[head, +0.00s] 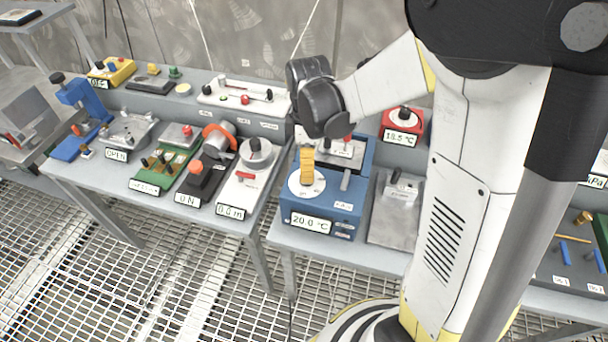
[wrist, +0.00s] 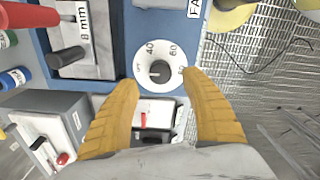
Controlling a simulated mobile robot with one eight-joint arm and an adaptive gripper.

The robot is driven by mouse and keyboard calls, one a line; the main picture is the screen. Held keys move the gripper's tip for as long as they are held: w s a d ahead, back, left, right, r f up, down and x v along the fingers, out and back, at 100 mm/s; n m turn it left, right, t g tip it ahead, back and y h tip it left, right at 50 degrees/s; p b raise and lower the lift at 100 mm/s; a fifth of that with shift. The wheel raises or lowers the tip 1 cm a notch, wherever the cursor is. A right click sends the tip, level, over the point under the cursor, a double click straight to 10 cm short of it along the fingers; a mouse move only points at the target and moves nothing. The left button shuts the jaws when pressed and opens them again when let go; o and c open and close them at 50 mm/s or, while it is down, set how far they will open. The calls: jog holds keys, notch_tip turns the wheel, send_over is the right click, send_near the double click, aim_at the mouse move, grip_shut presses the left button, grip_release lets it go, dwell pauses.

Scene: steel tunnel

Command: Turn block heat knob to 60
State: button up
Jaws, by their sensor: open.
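The blue block heater (head: 349,213) stands on the bench in the head view, its display reading 20.0 °C. Its white dial (head: 294,188) is partly hidden behind my yellow gripper (head: 307,180). In the wrist view the dial (wrist: 147,52) carries the marks 40 and 60 and a small dark knob (wrist: 159,70). My gripper (wrist: 160,78) is open, with one finger on each side of the knob in that view. A gap shows between the fingers and the knob; I cannot tell their depth relative to it.
A grey plate device (head: 397,215) stands right of the heater. A white device with a round grey knob (head: 256,152) stands to the left. A red 18.5 °C unit (head: 402,125) is behind. A grey lever (head: 345,180) rises near the dial.

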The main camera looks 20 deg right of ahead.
notch_tip(320, 180, down, 5)
jog(key=shift+r+b, duration=0.15)
jog(key=shift+b, duration=0.4)
jog(key=c, duration=1.2)
